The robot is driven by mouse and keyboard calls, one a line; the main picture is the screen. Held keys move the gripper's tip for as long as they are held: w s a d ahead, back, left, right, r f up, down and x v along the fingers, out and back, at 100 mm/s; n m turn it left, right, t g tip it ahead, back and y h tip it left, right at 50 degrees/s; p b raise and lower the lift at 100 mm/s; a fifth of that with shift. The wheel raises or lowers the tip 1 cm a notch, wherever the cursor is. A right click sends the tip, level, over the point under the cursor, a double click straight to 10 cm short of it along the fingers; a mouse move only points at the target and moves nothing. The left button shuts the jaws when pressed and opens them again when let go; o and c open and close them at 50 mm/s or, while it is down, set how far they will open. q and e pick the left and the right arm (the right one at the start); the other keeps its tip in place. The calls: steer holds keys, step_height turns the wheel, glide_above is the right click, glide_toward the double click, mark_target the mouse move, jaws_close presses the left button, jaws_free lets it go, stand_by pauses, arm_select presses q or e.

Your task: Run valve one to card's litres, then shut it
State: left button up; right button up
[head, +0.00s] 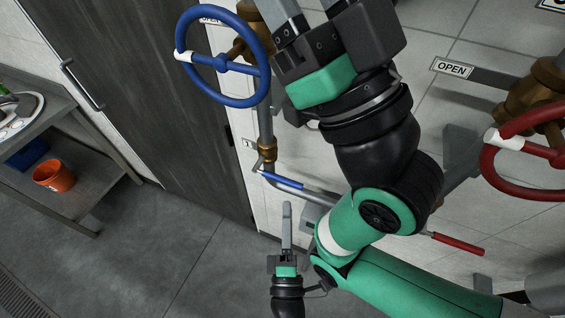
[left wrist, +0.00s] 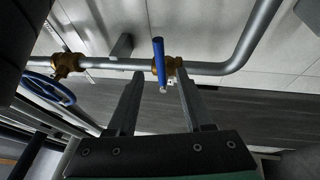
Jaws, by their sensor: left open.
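The blue handwheel (head: 222,58) is on a brass valve at the upper left; it also shows in the left wrist view (left wrist: 47,89). Below it, a blue lever (head: 283,181) sits at a brass fitting and lies across the pipe. My left gripper (head: 287,208) is open, just below the lever in the head view. In the left wrist view the lever (left wrist: 158,60) shows between its two fingers, near their tips; contact cannot be told. My right gripper (head: 318,40) is near the blue wheel in the picture, fingertips cut off. No litre card or reading is legible.
A red handwheel (head: 525,150) and a red lever (head: 458,243) are at the right, with an OPEN plate (head: 452,68) above. A grey shelf (head: 100,195) with an orange bucket (head: 54,176) stands at the left. The floor between shelf and pipes is clear.

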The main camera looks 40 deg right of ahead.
arm_select(q)
steer(key=b+x, duration=0.4)
steer(key=x, duration=0.7)
steer(key=shift+w+d, duration=0.15)
steer(key=shift+w, duration=0.1)
jaws_close()
stand_by(0.9)
